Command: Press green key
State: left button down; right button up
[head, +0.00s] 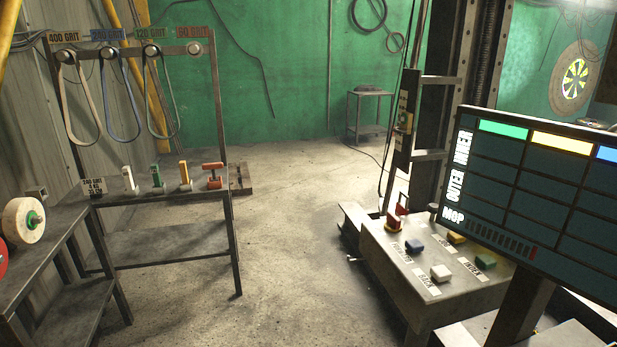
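The green key (486,261) is a small block on the sloped top of the grey control console (388,262), at the right of the picture. It is near the label that reads INDEX. On the same console are a yellow key (456,237), a blue key (414,246), a white key (441,273) and a red control (393,223). The green key looks unobstructed, and I cannot tell whether it is pressed. Neither of my grippers is in view.
A monitor (535,215) with a coloured grid stands in front of the console's right side. A belt rack (215,120) and a bench (50,225) with a polishing wheel (24,221) stand at the left. The concrete floor between rack and console is mostly clear.

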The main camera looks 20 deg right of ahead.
aim_at(486, 261)
jog(key=i, duration=2.3)
jog(key=z, duration=3.2)
